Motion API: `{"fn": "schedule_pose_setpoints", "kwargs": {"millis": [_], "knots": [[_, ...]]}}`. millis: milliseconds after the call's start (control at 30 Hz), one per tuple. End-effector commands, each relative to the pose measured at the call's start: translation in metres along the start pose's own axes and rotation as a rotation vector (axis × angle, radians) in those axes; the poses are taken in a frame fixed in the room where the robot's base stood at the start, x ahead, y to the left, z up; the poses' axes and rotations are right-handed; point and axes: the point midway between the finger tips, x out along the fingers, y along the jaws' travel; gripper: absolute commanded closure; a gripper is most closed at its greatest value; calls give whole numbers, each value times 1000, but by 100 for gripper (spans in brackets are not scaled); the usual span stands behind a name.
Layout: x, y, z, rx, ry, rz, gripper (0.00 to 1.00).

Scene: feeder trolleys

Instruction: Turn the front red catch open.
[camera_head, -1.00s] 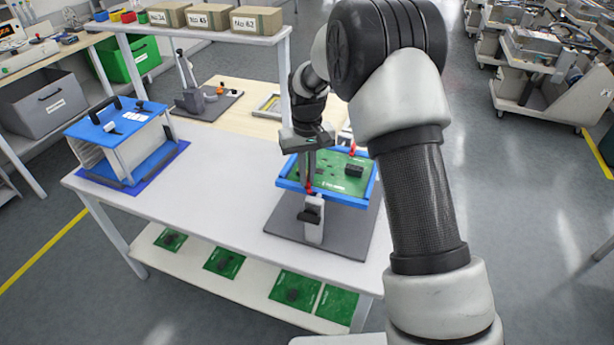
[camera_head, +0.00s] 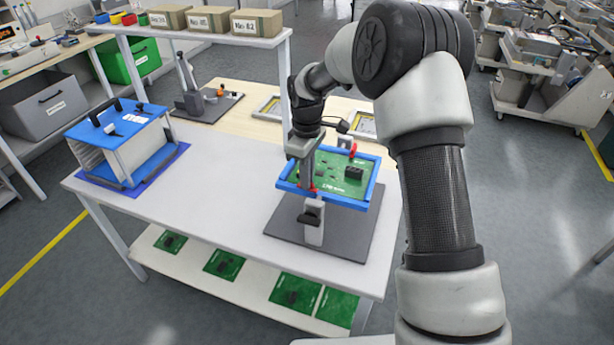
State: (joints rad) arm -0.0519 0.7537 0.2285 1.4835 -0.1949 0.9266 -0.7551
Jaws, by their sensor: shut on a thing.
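The front red catch (camera_head: 312,189) sits at the front edge of the blue frame (camera_head: 345,201), which holds a green circuit board (camera_head: 330,176). The frame stands raised on a grey stand (camera_head: 314,233). My gripper (camera_head: 308,185) points down over the front left of the frame, shut on the front red catch. Its fingers hide part of the catch, so its exact angle is hard to tell. A second red catch (camera_head: 353,150) stands at the back edge of the frame.
A blue-topped rack (camera_head: 118,130) stands on the left of the table. A shelf post (camera_head: 285,85) rises behind my gripper. The white tabletop (camera_head: 215,185) is clear between rack and stand. Several green boards (camera_head: 223,264) lie on the lower shelf.

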Motion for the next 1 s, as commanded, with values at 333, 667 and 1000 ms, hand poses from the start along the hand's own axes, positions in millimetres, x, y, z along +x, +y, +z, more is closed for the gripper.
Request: {"fn": "schedule_pose_setpoints", "kwargs": {"millis": [333,667,1000], "knots": [[0,0,0,-97,-1,0,100],[0,0,1,-106,-2,0,100],[0,0,0,-105,-1,0,74]]}}
